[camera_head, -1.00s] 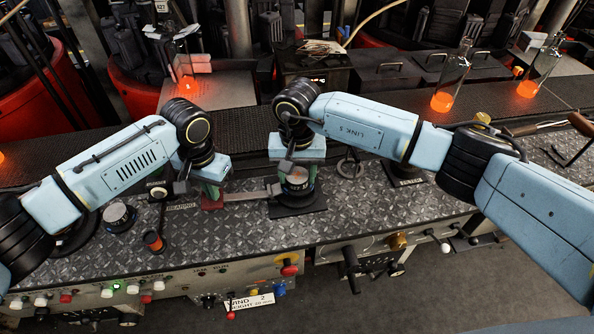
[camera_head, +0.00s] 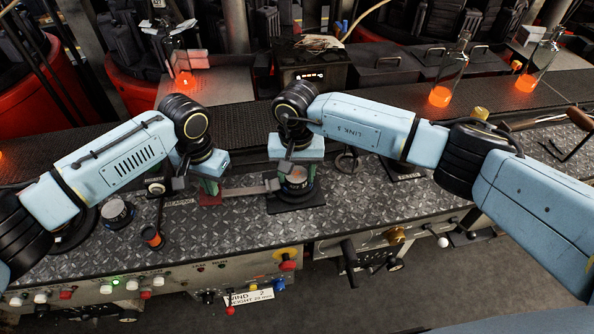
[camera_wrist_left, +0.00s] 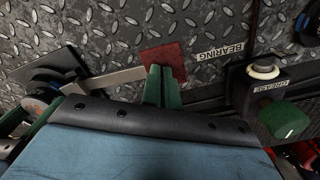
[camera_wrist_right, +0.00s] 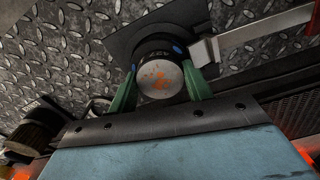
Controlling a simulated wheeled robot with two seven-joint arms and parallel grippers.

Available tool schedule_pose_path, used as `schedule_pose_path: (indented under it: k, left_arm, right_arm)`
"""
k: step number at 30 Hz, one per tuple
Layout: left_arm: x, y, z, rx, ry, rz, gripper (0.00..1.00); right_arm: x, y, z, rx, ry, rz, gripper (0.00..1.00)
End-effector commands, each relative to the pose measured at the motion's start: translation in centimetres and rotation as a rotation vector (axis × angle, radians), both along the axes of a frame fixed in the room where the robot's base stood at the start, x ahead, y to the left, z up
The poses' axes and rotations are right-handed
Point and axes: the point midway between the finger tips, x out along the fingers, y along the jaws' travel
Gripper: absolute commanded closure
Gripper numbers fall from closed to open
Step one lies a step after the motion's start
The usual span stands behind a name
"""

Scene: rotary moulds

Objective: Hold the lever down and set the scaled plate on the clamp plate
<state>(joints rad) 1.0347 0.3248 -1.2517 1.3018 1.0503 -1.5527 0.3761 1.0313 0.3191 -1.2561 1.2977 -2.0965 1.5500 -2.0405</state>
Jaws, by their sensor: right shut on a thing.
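The scaled plate (camera_wrist_right: 160,80), a round pale disc with orange flecks, is between the green fingers of my right gripper (camera_wrist_right: 163,82), which is shut on it. It sits over a dark round body with lettering, on a black square base (camera_head: 310,199); whether it touches what is below is hidden. The lever (camera_head: 255,189), a flat metal bar, runs from that base to a red pad (camera_wrist_left: 163,57) at its left end. My left gripper (camera_wrist_left: 164,72) has its green fingers together over the red pad end. Exact contact with the lever is hard to tell.
Glowing glass bottles (camera_head: 442,92) stand at the back right. Knobs and buttons line the front panel. Some bare bench lies in front of both grippers.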

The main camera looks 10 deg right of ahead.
Motion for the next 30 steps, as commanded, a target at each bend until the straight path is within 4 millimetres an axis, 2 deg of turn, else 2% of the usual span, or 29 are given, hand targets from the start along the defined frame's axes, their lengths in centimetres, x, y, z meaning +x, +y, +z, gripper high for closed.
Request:
schedule_pose_path:
  k: [1,26,27,30]
  left_arm:
    - [-0.1,-0.1,-0.1,-0.002,0.002,-0.002,1.0]
    - [-0.2,-0.1,-0.3,-0.001,0.006,-0.002,1.0]
    - [-0.2,-0.1,-0.3,-0.001,0.006,-0.002,1.0]
    - [-0.2,-0.1,-0.3,-0.001,0.005,-0.002,1.0]
  right_arm:
    - [-0.1,0.7,0.1,0.014,-0.002,0.008,1.0]
    - [-0.4,0.7,-1.3,0.01,0.005,0.011,1.0]
    - [-0.4,0.7,-1.2,0.011,0.005,0.011,0.46]
    - [-0.4,0.7,-1.2,0.012,0.005,0.011,0.33]
